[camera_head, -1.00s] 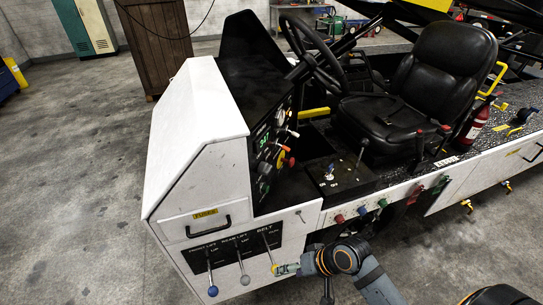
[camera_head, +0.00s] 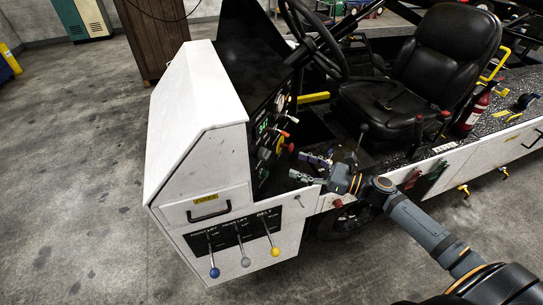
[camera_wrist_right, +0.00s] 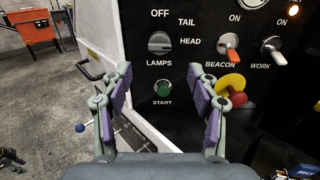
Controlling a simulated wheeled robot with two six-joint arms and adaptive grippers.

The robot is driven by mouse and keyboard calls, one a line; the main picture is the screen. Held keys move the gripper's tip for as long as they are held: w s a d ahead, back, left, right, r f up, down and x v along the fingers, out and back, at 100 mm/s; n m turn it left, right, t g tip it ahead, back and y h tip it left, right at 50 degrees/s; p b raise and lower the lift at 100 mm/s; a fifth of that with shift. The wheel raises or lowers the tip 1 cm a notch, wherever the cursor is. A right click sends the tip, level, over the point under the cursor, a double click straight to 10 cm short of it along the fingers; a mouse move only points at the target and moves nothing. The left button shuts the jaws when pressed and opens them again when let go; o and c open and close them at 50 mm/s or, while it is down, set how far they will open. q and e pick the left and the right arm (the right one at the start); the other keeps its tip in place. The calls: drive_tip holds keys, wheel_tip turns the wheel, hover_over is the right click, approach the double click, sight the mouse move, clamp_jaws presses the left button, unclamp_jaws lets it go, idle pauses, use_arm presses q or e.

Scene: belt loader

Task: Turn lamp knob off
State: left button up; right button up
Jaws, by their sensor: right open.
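The grey lamp knob (camera_wrist_right: 160,43) is on the black panel in the right wrist view, above the word LAMPS. OFF, TAIL and HEAD are marked around it. Its grip bar lies about level, toward HEAD. My right gripper (camera_wrist_right: 161,70) is open and empty, with its two purple-padded fingers reaching toward the panel below the knob and not touching it. In the head view my right gripper (camera_head: 306,168) is to the right of the dashboard's control face. My left gripper is not in view.
A green START button (camera_wrist_right: 162,90) is below the knob. The red-and-yellow button (camera_wrist_right: 231,86) is close to the right finger. The BEACON switch (camera_wrist_right: 229,46) and WORK switch (camera_wrist_right: 273,50) are to the right. The steering wheel (camera_head: 318,40) and seat (camera_head: 418,90) are behind.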

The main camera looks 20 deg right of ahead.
sight(269, 156)
drive_tip(key=p+x, duration=0.1)
drive_tip(key=x, duration=0.3)
drive_tip(key=p+x, duration=0.1)
drive_tip(key=x, duration=0.3)
drive_tip(key=shift+w+a+r, duration=0.2)
drive_tip(key=shift+w+a, duration=0.05)
drive_tip(key=shift+w, duration=0.05)
drive_tip(key=shift+w+a+f, duration=0.2)
drive_tip(key=shift+w+a, duration=0.2)
drive_tip(key=shift+a, duration=0.05)
drive_tip(key=c, duration=1.2)
